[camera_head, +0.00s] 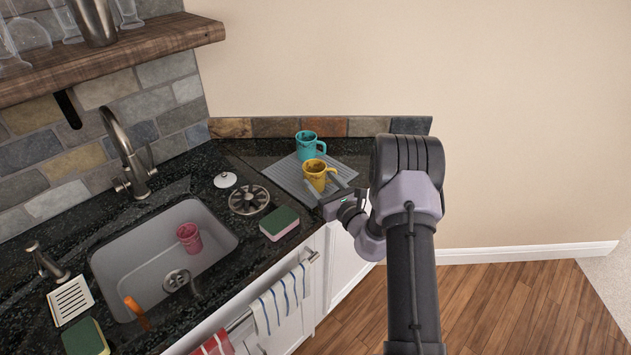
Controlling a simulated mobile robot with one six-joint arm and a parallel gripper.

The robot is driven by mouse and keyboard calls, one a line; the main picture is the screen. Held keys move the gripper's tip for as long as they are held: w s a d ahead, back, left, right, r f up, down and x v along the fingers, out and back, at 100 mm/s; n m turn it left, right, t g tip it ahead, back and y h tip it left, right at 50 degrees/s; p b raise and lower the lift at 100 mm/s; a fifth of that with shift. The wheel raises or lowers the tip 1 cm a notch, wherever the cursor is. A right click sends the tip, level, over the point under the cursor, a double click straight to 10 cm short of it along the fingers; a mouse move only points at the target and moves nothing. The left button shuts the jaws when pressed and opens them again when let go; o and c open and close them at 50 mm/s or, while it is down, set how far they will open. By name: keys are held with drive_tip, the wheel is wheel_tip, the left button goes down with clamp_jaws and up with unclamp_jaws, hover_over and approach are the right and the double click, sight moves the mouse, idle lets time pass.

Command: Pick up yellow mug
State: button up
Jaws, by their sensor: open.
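The yellow mug (316,174) stands upright on a grey ribbed drying mat (285,174) on the dark counter, its handle towards the right. My gripper (323,186) is open at the near right side of the mug, low over the mat. Its fingers point towards the mug and partly overlap its lower part in the picture. I cannot tell whether they touch it or how far they reach around it. A teal mug (306,147) stands upright just behind the yellow mug, close to it.
A pink cup (189,237) and an orange-handled thing (136,311) are in the sink (215,245). A low stone ledge (266,127) borders the counter behind.

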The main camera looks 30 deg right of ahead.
sight(319, 180)
drive_tip(key=w, duration=0.4)
drive_tip(key=shift+a+b, duration=0.25)
drive_tip(key=shift+b, duration=0.05)
drive_tip(key=shift+s, duration=0.15)
drive_tip(key=c, duration=1.3)
drive_tip(key=shift+r, duration=0.15)
